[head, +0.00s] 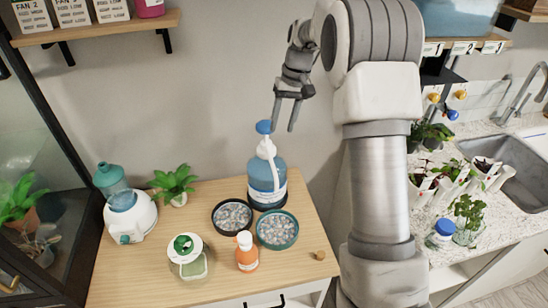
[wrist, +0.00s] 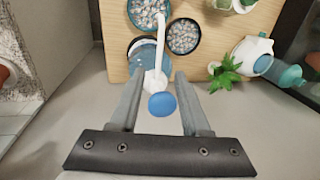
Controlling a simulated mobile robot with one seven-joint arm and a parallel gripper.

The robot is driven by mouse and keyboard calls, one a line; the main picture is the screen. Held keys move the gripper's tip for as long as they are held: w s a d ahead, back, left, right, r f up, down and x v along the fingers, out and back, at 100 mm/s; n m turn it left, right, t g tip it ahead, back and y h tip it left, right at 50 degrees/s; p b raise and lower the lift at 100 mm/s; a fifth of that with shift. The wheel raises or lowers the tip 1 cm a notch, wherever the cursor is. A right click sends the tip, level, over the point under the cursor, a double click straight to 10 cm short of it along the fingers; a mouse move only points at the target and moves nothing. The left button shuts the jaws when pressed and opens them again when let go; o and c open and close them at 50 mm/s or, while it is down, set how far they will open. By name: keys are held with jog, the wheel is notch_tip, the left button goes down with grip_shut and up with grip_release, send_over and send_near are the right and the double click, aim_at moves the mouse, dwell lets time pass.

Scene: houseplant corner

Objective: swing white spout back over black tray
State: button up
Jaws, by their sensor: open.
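The white spout (head: 268,152) tops a blue jug (head: 266,182) with a blue cap (head: 264,127). In the wrist view the spout (wrist: 160,45) reaches away from the pump head, its far end over the teal-rimmed tray of pebbles (wrist: 132,22). The black tray (wrist: 198,47) of pebbles lies beside it, to the spout's right in that view. In the head view the black tray (head: 214,222) is left of the teal-rimmed tray (head: 297,236). My gripper (head: 283,125) is open and empty above the jug; its fingers (wrist: 158,78) are on either side of the pump head in the wrist view, apart from it.
On the wooden table (head: 150,272) stand an orange bottle (head: 246,254), a green-lidded jar (head: 188,262), a small plant (head: 174,184) and a white-and-teal device (head: 130,215). A wall is behind the jug. A sink counter (head: 490,225) is at right.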

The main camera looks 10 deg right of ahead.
aim_at(273, 163)
jog(key=f, duration=0.4)
jog(key=a+f, duration=0.1)
jog(key=f, duration=0.3)
jog(key=a+f+p, duration=0.1)
jog(key=f, duration=0.3)
jog(key=shift+a+f, duration=0.15)
jog(key=shift+a, duration=0.1)
grip_shut()
dwell(0.8)
